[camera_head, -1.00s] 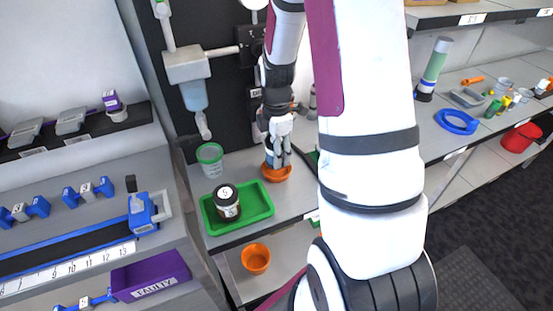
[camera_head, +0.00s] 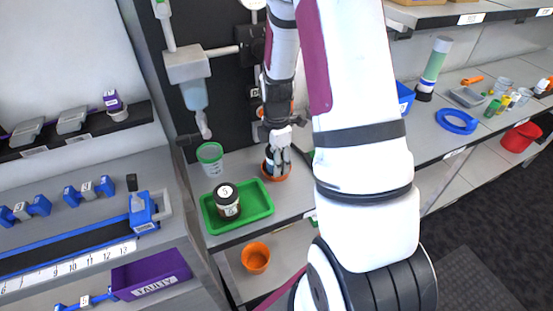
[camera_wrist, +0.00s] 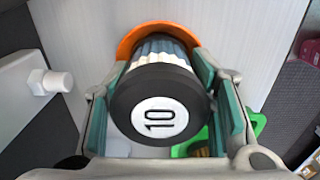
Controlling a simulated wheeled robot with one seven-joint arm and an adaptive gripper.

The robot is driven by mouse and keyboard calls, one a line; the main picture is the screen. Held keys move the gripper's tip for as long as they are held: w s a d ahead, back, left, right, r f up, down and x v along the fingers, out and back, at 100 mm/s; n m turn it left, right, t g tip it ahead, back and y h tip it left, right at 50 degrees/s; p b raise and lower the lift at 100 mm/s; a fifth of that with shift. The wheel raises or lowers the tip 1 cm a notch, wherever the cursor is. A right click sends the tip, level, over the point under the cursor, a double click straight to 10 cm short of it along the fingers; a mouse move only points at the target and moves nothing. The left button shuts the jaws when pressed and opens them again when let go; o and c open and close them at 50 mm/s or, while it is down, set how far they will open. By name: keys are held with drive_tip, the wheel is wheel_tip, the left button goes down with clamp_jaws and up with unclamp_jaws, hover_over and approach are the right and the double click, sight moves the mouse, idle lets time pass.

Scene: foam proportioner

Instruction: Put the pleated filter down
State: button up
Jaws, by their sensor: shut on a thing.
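The pleated filter (camera_wrist: 160,105) has a black cap with a white disc marked 10, and its pleated body shows behind the cap in the wrist view. My gripper (camera_head: 277,163) has its fingers on both sides of the filter and is shut on it; the fingers also show in the wrist view (camera_wrist: 165,110). An orange round dish (camera_head: 276,176) is under the filter on the grey bench, and its rim (camera_wrist: 155,32) shows beyond the filter in the wrist view. The filter's lower end is hidden, so I cannot tell whether it touches the dish.
A green-rimmed cup (camera_head: 210,160) stands behind the tray. A dispenser (camera_head: 190,75) hangs above. An orange cup (camera_head: 256,258) sits on the lower shelf.

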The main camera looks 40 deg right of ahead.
drive_tip(key=o, duration=1.2)
drive_tip(key=shift+s+f, duration=0.15)
drive_tip(key=shift+f, duration=0.35)
drive_tip(key=shift+o, duration=0.6)
drive_tip(key=shift+f, duration=0.1)
drive_tip(key=shift+r, duration=0.2)
